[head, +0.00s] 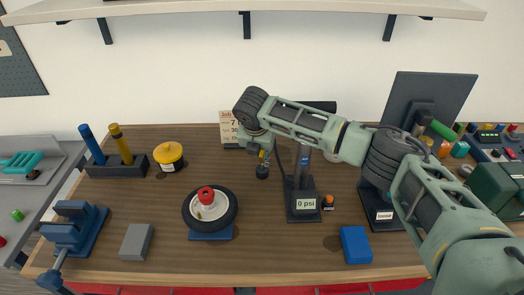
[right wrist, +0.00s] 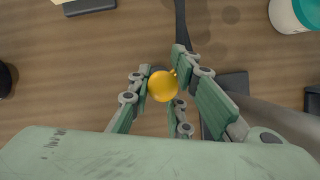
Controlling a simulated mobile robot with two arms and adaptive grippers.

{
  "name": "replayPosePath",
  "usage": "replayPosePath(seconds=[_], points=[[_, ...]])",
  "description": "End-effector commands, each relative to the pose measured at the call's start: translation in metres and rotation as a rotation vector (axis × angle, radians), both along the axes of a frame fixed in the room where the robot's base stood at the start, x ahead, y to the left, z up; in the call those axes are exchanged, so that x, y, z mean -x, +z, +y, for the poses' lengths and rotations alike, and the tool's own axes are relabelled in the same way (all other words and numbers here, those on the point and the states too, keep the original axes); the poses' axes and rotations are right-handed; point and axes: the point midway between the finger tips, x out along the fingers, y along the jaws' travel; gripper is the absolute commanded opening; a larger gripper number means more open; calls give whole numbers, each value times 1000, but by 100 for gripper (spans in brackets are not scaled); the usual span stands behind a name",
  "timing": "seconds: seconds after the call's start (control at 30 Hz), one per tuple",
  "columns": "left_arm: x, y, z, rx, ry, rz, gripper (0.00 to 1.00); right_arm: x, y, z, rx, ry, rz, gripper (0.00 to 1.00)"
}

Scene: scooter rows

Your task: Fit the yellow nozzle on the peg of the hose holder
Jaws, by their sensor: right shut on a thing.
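The yellow nozzle (right wrist: 162,86) shows as a rounded yellow end between my right gripper's fingers in the right wrist view. In the head view only a small yellow part (head: 262,154) shows at the fingertips. My right gripper (head: 258,149) is shut on it above the back middle of the bench; it also shows in the wrist view (right wrist: 165,92). Just below it in the head view is a small dark round piece with a stalk (head: 262,172), perhaps the hose holder; I cannot tell whether the nozzle touches it. The peg is not clearly visible. My left gripper is not in view.
A dark post with a "0 psi" base (head: 303,211) stands right of the gripper. A wheel (head: 228,217) lies in front, with a yellow pot (head: 168,155) to the left. A blue block (head: 356,245) is at front right. Bench between wheel and post is clear.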

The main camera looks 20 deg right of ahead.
Motion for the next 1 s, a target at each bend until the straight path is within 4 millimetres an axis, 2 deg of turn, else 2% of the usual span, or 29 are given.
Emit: replayPosePath(seconds=[1.0], points=[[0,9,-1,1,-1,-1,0,0,-6,0,0,0,-1,0]])
